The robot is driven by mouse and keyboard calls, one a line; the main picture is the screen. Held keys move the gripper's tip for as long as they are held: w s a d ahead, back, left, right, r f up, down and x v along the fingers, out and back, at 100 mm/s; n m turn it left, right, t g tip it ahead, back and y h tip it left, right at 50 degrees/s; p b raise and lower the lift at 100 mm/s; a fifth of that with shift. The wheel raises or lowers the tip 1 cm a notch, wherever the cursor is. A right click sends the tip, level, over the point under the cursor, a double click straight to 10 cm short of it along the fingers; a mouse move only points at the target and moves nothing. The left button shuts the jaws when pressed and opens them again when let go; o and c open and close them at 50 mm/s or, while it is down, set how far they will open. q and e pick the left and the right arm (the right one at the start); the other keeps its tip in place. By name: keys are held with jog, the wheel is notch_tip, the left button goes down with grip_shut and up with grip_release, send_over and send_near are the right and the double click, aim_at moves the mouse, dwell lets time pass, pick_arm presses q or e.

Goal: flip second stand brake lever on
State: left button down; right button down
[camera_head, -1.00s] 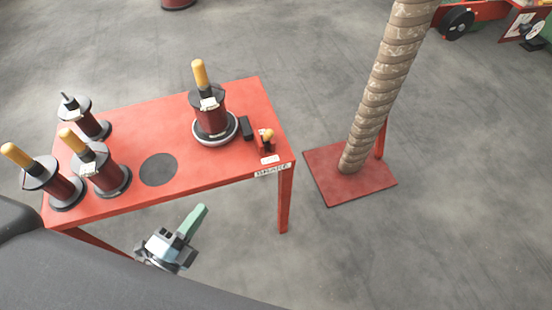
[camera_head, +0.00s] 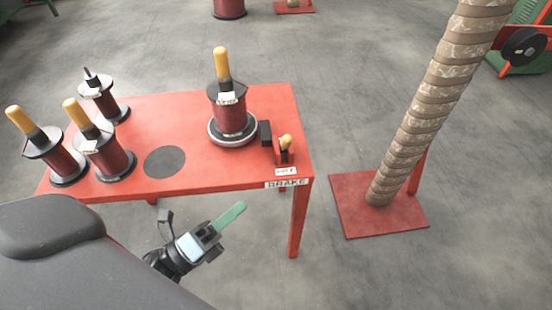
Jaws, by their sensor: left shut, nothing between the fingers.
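The red stand table (camera_head: 200,184) carries a "BRAKE" label (camera_head: 286,184) on its front right edge. Just behind the label is a small red brake lever with a yellow knob (camera_head: 285,143). A black block (camera_head: 265,133) sits left of it, beside a red coil with a yellow handle (camera_head: 231,115) on a round pale base. My left gripper (camera_head: 230,216), with green fingers, is shut and empty. It is in front of the table, lower than and left of the lever, apart from both. My right gripper is not in view.
Three more spools (camera_head: 107,152) stand on the table's left side, near a dark round spot (camera_head: 164,162). A tall wrapped column (camera_head: 425,110) on a red base plate (camera_head: 350,205) stands to the right. Grey floor is clear between table and plate.

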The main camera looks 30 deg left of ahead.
pick_arm(q)
send_near(285, 145)
jog(key=w+d+f, duration=0.2)
jog(key=w+d, duration=0.1)
jog(key=d, duration=0.2)
jog(key=shift+w+a+r+p, duration=0.1)
jog(key=shift+w+a+r, duration=0.2)
jog(key=shift+w, duration=0.25)
jog(key=shift+w+a+r+p, duration=0.1)
jog(key=shift+w+a+r, duration=0.25)
jog(key=shift+w, duration=0.2)
jog(key=shift+w+a+r+p, duration=0.1)
jog(key=shift+w+a+r, duration=0.2)
jog(key=shift+w, duration=0.25)
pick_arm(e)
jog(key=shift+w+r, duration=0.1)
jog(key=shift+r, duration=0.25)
